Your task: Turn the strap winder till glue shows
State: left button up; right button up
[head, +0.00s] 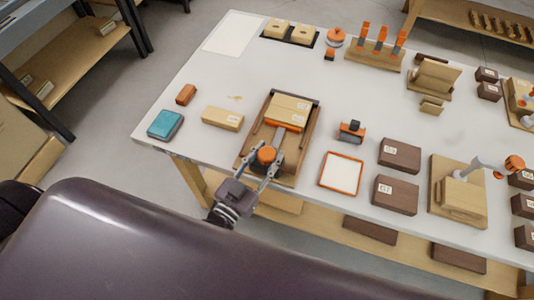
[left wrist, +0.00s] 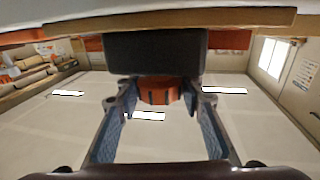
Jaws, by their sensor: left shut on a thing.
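The strap winder has an orange round knob (head: 266,155) at the front of a brown wooden frame (head: 252,149). A tan block (head: 290,108) with a white label sits in the frame, with an orange strap or bar (head: 284,125) across its near side. My left gripper (head: 268,162) reaches in from the front edge and is shut on the knob, one finger on each side. In the left wrist view the orange knob (left wrist: 158,90) shows between the fingers, below a dark block (left wrist: 156,53). I cannot make out any glue at the block. My right gripper is not in view.
A tan block (head: 222,118), a teal box (head: 165,124) and a small tan smear (head: 235,97) lie left of the frame. An orange-rimmed tray (head: 341,174), a small black-and-orange tool (head: 351,131) and dark boxes (head: 399,155) stand to its right.

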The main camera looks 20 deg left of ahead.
pick_arm(q)
jog(key=m+g+h, duration=0.1)
jog(key=h, duration=0.1)
jog(key=shift+m+h, duration=0.4)
jog(key=shift+m+g+h+b, duration=1)
jog(key=shift+m+h+b, duration=0.35)
jog(key=shift+h, duration=0.55)
jog(key=o, duration=1.2)
jog(key=shift+s, duration=0.1)
jog(key=v, duration=1.1)
jog(key=shift+s+a, duration=0.25)
jog(key=shift+s, duration=0.05)
